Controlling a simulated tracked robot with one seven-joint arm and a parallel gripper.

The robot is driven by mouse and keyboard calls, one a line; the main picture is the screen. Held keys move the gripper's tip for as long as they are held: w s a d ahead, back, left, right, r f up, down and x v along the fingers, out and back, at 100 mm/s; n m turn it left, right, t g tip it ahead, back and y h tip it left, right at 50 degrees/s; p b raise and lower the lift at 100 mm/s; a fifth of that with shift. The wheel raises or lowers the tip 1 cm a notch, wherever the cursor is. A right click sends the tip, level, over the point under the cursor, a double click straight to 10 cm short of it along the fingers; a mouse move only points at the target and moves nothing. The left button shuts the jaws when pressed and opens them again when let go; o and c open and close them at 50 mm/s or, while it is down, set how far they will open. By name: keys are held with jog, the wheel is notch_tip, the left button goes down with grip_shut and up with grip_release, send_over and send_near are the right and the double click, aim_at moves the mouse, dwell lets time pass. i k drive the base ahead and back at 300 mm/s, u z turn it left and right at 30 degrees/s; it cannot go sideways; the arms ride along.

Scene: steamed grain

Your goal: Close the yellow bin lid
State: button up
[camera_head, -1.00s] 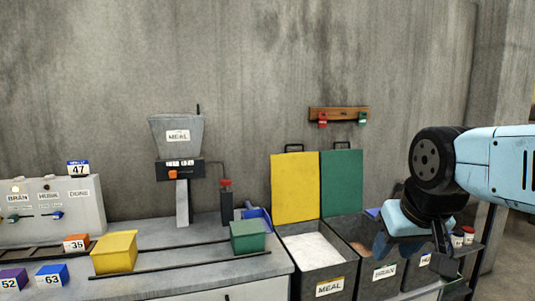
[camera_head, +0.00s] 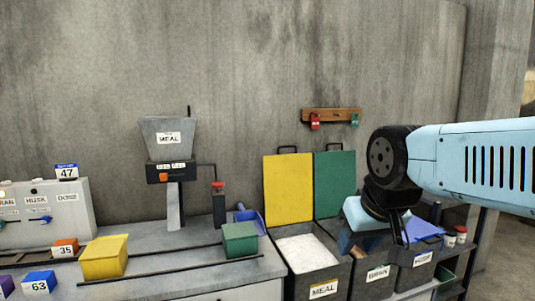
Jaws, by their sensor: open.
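The yellow bin lid (camera_head: 288,188) stands open and upright at the back of the MEAL bin (camera_head: 322,291), with a dark handle at its top edge. The bin's pale meal (camera_head: 306,252) is in plain view. My gripper (camera_head: 372,240) is open and hangs at the right of the yellow lid, over the BRAN bin (camera_head: 378,273) and in front of the lower green lid (camera_head: 335,180). It is apart from the yellow lid. My gripper and wrist hide most of the BRAN bin's inside.
The green lid stands open right beside the yellow one. A blue-lidded bin (camera_head: 423,257) and small jars (camera_head: 455,236) are at the right. On the counter at left are a green box (camera_head: 240,240), a yellow box (camera_head: 104,257) and a MEAL hopper (camera_head: 168,138).

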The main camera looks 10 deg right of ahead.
aim_at(289, 188)
jog(key=u, duration=0.25)
jog(key=i, duration=0.9)
jog(key=z, duration=0.45)
jog(key=k, duration=1.2)
jog(key=z, duration=0.3)
jog(key=i, duration=1.65)
jog(key=u, duration=0.45)
